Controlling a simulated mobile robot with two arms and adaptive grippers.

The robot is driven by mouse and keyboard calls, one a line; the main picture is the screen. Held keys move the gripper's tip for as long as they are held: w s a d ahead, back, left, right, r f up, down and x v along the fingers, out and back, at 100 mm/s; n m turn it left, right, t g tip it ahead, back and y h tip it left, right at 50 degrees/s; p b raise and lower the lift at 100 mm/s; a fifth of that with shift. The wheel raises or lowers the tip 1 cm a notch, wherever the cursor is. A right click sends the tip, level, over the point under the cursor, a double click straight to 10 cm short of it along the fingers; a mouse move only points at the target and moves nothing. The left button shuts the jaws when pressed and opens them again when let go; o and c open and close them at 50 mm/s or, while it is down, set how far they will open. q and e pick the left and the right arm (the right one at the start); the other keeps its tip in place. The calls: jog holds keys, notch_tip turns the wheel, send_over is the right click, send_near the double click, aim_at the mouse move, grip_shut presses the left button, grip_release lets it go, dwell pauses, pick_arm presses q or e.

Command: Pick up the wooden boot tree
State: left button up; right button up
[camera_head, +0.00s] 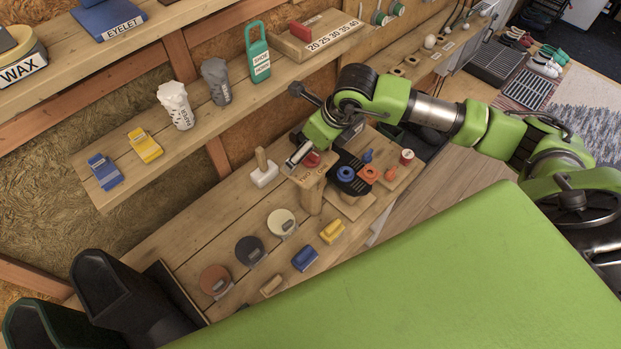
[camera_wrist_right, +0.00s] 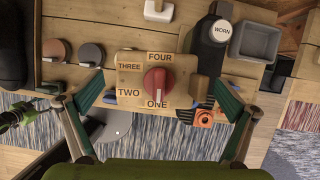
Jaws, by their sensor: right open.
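No object is plainly recognisable as a boot tree. A wooden block on a thick wooden post (camera_head: 311,200), with a red dial, stands on the bench in the head view. In the right wrist view this block (camera_wrist_right: 130,70) reads ONE to FOUR around the dial (camera_wrist_right: 158,85). My right gripper (camera_wrist_right: 160,95) is open; its two green-edged fingers appear on either side of the block, with nothing held. In the head view the gripper (camera_head: 303,152) is at the block's back edge, partly hidden. Contact cannot be told. My left gripper is not in view.
Round tins (camera_head: 250,250), blue and yellow brushes (camera_head: 304,258) and a white-based tool (camera_head: 264,168) lie around the block. A dark item with blue and orange parts (camera_head: 347,174) is close right. Black boots (camera_head: 105,285) stand front left. A shelf (camera_head: 200,125) runs behind.

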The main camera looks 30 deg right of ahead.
aim_at(307, 157)
jog(key=shift+a+f+p, duration=0.15)
jog(key=shift+f+p, duration=0.25)
jog(key=shift+p, duration=0.2)
jog(key=p+x, duration=0.2)
jog(key=x, duration=0.1)
jog(key=shift+f, duration=0.15)
jog(key=shift+w+a+f, duration=0.1)
jog(key=shift+w+f, duration=0.05)
jog(key=shift+f, duration=0.4)
jog(key=c, duration=1.6)
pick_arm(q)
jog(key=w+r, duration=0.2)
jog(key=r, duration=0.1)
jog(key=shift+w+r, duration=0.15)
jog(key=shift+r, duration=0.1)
pick_arm(e)
jog(key=shift+c, duration=0.2)
